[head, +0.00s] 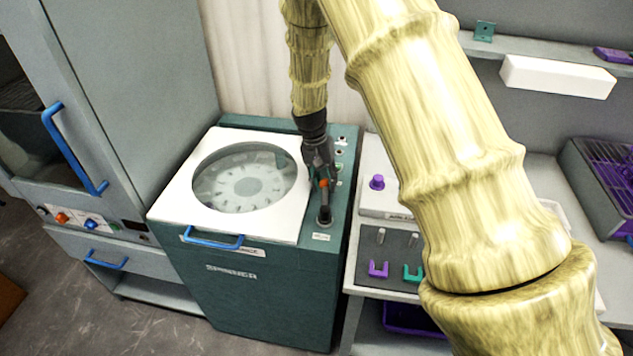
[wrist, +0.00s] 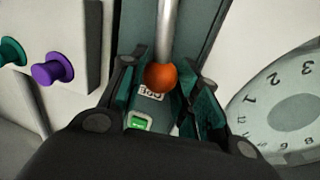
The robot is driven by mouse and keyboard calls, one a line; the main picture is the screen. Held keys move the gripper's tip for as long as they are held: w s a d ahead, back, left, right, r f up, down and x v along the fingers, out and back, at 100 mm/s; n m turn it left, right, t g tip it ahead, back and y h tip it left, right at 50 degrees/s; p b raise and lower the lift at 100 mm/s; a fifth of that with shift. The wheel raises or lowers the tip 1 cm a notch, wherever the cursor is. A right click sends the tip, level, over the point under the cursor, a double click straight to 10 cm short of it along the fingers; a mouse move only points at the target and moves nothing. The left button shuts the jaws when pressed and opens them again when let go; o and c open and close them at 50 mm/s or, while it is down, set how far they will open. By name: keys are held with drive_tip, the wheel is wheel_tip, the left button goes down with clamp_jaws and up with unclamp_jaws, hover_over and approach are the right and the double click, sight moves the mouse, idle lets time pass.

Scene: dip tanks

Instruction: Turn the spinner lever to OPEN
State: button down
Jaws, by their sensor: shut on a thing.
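The spinner (head: 255,282) is a dark green cabinet with a white lid (head: 172,193) and a round window over a numbered disc. Its lever (head: 324,197) stands on the right side of the top, a metal rod with an orange ball knob (wrist: 161,78). My gripper (head: 322,178) reaches down from above and is shut on the orange knob. In the wrist view the knob sits between my dark fingers, with the rod running up from it. A small label shows behind the knob, partly hidden and not clearly readable.
A blue handle (head: 213,240) is on the lid's front edge. A green lit button (wrist: 139,121) is on the spinner's panel. A grey cabinet (head: 128,60) stands at the left. At the right, a bench holds a white box with a purple knob (head: 377,182). My arm covers part of the bench.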

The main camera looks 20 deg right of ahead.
drive_tip(key=shift+s+d+r+m, duration=0.1)
drive_tip(key=shift+s+d+m, duration=0.2)
drive_tip(key=shift+d+m, duration=0.65)
drive_tip(key=shift+a, duration=0.1)
drive_tip(key=c, duration=1)
unclamp_jaws()
drive_tip(key=shift+c, duration=0.2)
wheel_tip(320, 180, up, 12)
drive_tip(key=w+a, duration=0.1)
drive_tip(key=shift+w+a, duration=0.25)
